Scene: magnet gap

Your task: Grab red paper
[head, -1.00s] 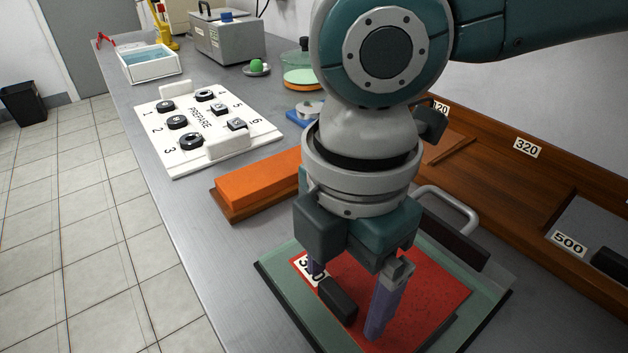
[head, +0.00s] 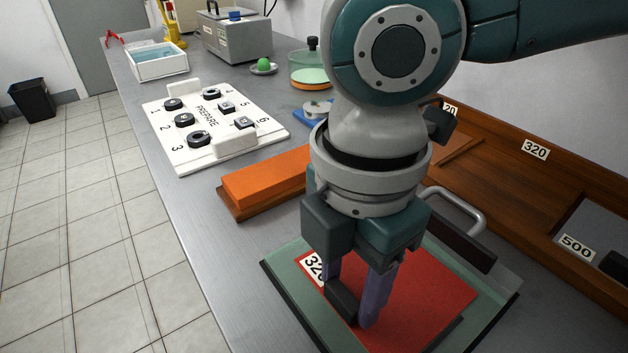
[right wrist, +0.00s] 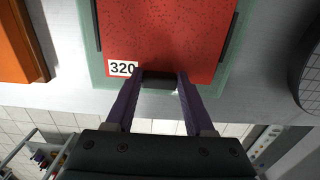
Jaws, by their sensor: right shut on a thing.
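The red paper (head: 432,292) lies flat on a greenish glass plate (head: 284,284) on the bench, with a white "320" label at its corner. A small black block (head: 343,302) sits at the labelled edge of the paper. My right gripper (head: 352,306) points down there, its purple fingers closed on the block's two ends. The right wrist view shows the block (right wrist: 160,83) between the fingertips and the red paper (right wrist: 170,35) beyond it. Whether the block is fixed to the paper or plate I cannot tell. My left gripper is not in view.
A dark bar with a grey handle (head: 468,205) stands just behind the plate. An orange block (head: 262,180) on a wooden base lies to the left. A wooden rack (head: 500,195) with numbered slots runs along the right. A white PREPARE board (head: 180,150) lies farther back.

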